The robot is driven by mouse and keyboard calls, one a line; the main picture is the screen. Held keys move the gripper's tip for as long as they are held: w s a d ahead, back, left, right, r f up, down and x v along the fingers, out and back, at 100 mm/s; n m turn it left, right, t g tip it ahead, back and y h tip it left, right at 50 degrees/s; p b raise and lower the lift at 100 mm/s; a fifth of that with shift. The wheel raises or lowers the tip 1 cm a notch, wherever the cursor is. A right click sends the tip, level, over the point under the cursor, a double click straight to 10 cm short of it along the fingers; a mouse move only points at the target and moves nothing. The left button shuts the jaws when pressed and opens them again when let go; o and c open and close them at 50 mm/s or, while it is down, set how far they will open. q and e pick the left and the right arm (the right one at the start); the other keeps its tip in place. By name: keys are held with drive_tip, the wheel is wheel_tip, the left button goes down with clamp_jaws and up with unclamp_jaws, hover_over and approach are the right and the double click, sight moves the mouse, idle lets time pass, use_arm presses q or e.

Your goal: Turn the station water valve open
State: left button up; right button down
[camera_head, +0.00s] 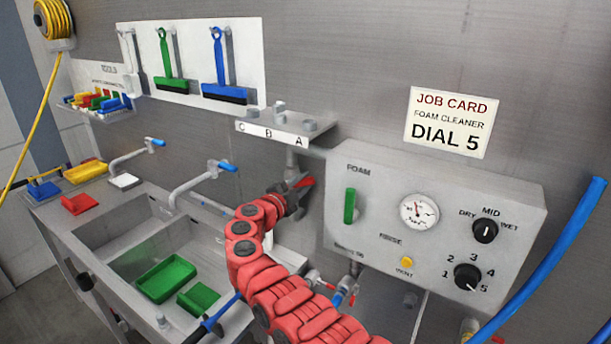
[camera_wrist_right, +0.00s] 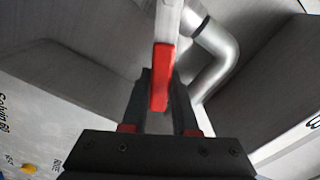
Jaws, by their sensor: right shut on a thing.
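My right gripper (camera_head: 301,187), at the end of the red arm, is at the grey pipe (camera_head: 291,162) left of the foam control box (camera_head: 345,235). In the right wrist view my right gripper (camera_wrist_right: 163,98) is shut on the red-sleeved valve lever (camera_wrist_right: 160,70), which runs up between its two dark fingers. The lever's pale metal part continues above the sleeve, beside a bent grey pipe (camera_wrist_right: 222,58). In the head view the gripper hides most of the lever. The left gripper does not show.
The box carries a green lever (camera_head: 349,206), a gauge (camera_head: 418,211) and two black knobs. A bracket (camera_head: 317,128) marked C, B, A sits above the gripper. A sink with green trays (camera_head: 166,277) lies to the left. A blue hose (camera_head: 560,258) crosses at right.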

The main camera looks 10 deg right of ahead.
drive_tip(key=shift+w+a+r+n+p, duration=0.15)
drive_tip(key=shift+a+r+n+p, duration=0.05)
drive_tip(key=shift+r+n+p, duration=0.35)
drive_tip(key=shift+f, duration=0.1)
drive_tip(key=c, duration=0.7)
unclamp_jaws()
drive_tip(key=shift+a, duration=0.1)
drive_tip(key=b+v, duration=0.5)
drive_tip(key=v, duration=1.2)
drive_tip(key=shift+a, duration=0.1)
